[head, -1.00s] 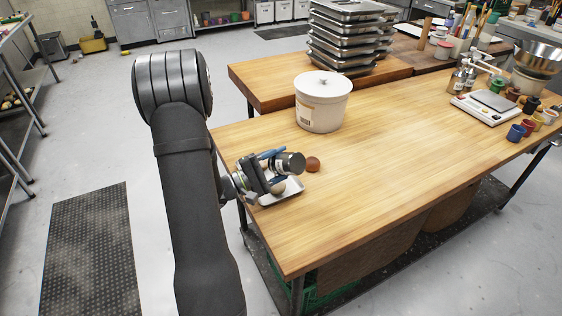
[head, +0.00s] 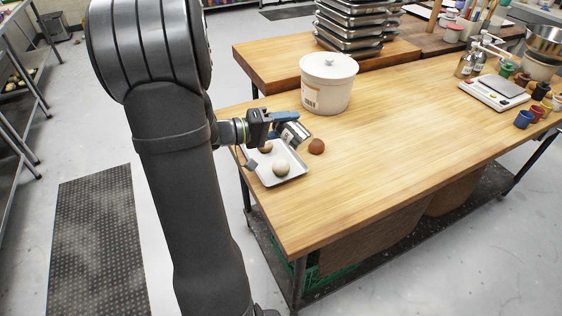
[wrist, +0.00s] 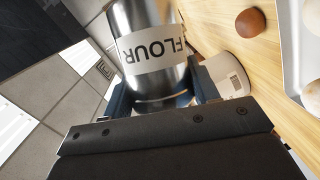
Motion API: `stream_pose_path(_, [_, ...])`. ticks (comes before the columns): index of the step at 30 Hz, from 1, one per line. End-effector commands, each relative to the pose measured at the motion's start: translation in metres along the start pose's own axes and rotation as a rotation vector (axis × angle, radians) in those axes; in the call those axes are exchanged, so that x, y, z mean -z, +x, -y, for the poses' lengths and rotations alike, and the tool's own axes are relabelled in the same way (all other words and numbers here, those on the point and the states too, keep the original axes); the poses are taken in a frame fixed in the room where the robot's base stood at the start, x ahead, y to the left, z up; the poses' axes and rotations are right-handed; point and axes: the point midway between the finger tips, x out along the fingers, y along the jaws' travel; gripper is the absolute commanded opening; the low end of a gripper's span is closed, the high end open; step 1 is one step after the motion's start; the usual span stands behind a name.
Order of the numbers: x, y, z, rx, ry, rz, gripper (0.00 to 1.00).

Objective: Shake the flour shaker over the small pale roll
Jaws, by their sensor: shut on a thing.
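My gripper (head: 282,121) is shut around the flour shaker (head: 296,133), a silver cylinder held tilted above the tray's far right side. In the wrist view the shaker (wrist: 150,45) sits between the blue fingers, its FLOUR label upside down. The small pale roll (head: 281,168) lies in the near part of a shallow metal tray (head: 296,170). A tanner roll (head: 265,148) lies in the tray's far part, partly hidden by my gripper. The shaker is beyond and to the right of the pale roll, not directly over it. Its top is hard to make out.
A brown roll (head: 317,146) lies on the wooden table (head: 390,150) right of the tray. A white lidded tub (head: 328,85) stands close behind the shaker. A scale (head: 494,92) and small coloured pots are at far right. The middle of the table is clear.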

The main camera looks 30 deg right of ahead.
Motion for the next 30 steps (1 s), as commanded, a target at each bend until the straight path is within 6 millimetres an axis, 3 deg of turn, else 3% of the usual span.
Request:
stream_pose_path(11, [0.001,0.000,-0.004,0.018,0.043,0.001,0.26])
stream_pose_path(16, [-0.004,0.004,-0.015,0.051,0.155,0.031,0.26])
stream_pose_path(30, [-0.035,0.018,-0.070,0.206,1.058,0.207,0.26])
